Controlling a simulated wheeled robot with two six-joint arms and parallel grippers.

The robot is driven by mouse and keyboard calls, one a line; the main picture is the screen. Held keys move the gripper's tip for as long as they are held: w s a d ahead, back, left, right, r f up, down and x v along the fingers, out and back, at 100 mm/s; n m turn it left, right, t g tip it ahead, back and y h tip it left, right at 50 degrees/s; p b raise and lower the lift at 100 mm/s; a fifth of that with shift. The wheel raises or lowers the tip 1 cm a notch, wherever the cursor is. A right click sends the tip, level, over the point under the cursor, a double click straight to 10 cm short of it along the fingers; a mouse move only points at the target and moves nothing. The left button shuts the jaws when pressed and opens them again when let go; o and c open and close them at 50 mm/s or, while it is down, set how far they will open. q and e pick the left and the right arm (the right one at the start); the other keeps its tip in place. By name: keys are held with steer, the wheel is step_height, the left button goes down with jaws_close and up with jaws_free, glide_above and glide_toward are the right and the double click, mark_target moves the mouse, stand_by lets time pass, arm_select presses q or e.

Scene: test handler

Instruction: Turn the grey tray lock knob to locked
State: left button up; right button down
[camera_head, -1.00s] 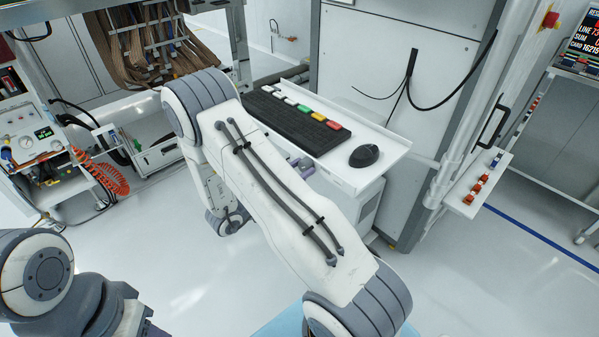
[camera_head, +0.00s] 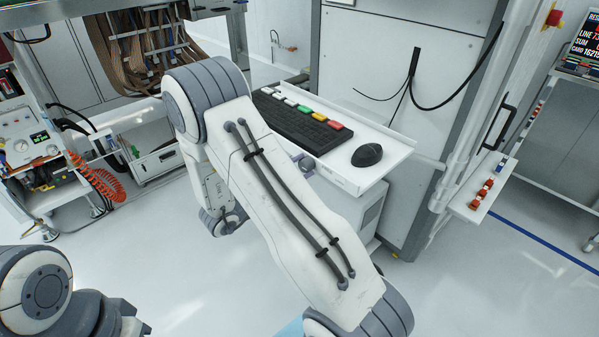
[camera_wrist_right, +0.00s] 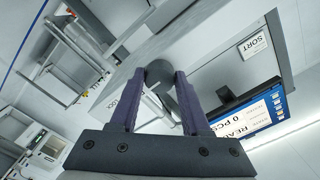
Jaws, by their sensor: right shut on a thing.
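In the right wrist view, the round grey knob (camera_wrist_right: 160,71) sits between the purple fingertips of my right gripper (camera_wrist_right: 158,76), which is shut on it. A white panel lies behind the knob, with lettering partly hidden by the left finger. The knob's pointer or marking cannot be made out, so its setting is unclear. In the head view my right arm hides the knob, and only a bit of my right gripper (camera_head: 306,166) shows beside the shelf. My left arm is at the lower left; its fingers are out of view.
A white shelf (camera_head: 383,171) holds a black keyboard (camera_head: 300,124) with coloured keys and a black mouse (camera_head: 367,155). A screen (camera_wrist_right: 262,115) and a SORT label (camera_wrist_right: 255,43) show in the wrist view. Open floor lies in front.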

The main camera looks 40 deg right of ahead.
stand_by(0.3)
steer(key=shift+c, duration=1.8)
jaws_free()
steer(key=shift+a, duration=0.1)
steer(key=a, duration=1)
steer(key=shift+s+a, duration=0.15)
steer(key=shift+s, duration=0.25)
